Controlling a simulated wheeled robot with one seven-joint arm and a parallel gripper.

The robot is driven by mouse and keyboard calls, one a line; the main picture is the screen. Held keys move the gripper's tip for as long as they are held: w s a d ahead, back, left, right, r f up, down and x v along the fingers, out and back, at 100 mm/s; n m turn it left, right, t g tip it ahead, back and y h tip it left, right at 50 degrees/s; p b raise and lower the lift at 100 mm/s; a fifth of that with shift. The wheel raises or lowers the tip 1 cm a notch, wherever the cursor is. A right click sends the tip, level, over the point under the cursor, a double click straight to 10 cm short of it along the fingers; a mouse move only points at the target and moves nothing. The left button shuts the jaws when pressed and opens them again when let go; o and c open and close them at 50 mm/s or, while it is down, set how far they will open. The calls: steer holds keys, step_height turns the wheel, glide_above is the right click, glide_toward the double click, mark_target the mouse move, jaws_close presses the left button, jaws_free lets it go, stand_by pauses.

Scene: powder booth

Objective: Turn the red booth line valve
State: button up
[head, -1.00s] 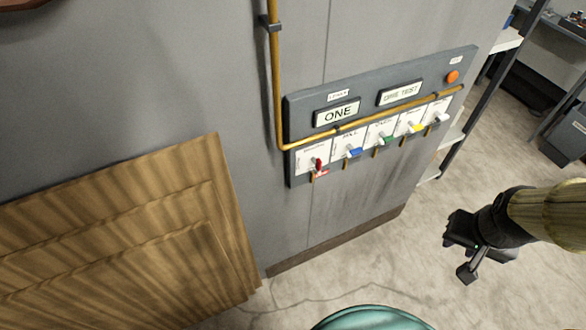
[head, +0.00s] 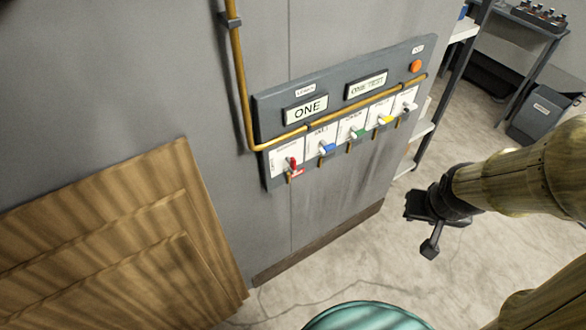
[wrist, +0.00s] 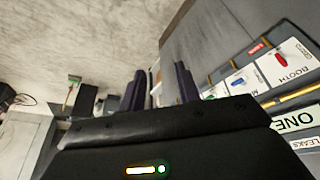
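The red valve handle (head: 292,163) is the leftmost in a row on a grey wall panel (head: 264,118), below the sign "ONE". In the wrist view the red handle (wrist: 280,68) sits at the upper right on a white plate reading "BOOTH". My gripper (head: 420,230) is to the right of the panel, well apart from it, above the floor. In the wrist view my gripper (wrist: 160,88) has its two fingers spread, with nothing between them.
Blue (head: 327,148), green (head: 357,134) and yellow (head: 386,120) handles and a dark one (head: 407,108) share the row. A yellow pipe (head: 240,90) crosses the panel. Wooden boards (head: 100,250) lean at left. A teal rounded object (head: 365,318) is at the bottom. Shelving (head: 455,90) stands right.

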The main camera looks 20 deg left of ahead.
steer(key=w+a+f+n+t+y+b, duration=0.4)
steer(key=w+a+f+t+b, duration=0.5)
steer(key=b, duration=0.8)
steer(key=s+a+f+n+g+y+b, duration=0.1)
steer(key=s+a+f+n+y+b, duration=0.1)
steer(key=a+f+n+y+b, duration=0.3)
steer(key=a+f+y+b, duration=0.1)
steer(key=a+y+b, duration=0.3)
steer(key=b, duration=0.6)
steer(key=shift+a+f+y, duration=0.15)
steer(key=shift+a+y, duration=0.25)
steer(key=shift+a, duration=0.8)
steer(key=shift+a+p, duration=0.1)
steer(key=shift+p, duration=0.2)
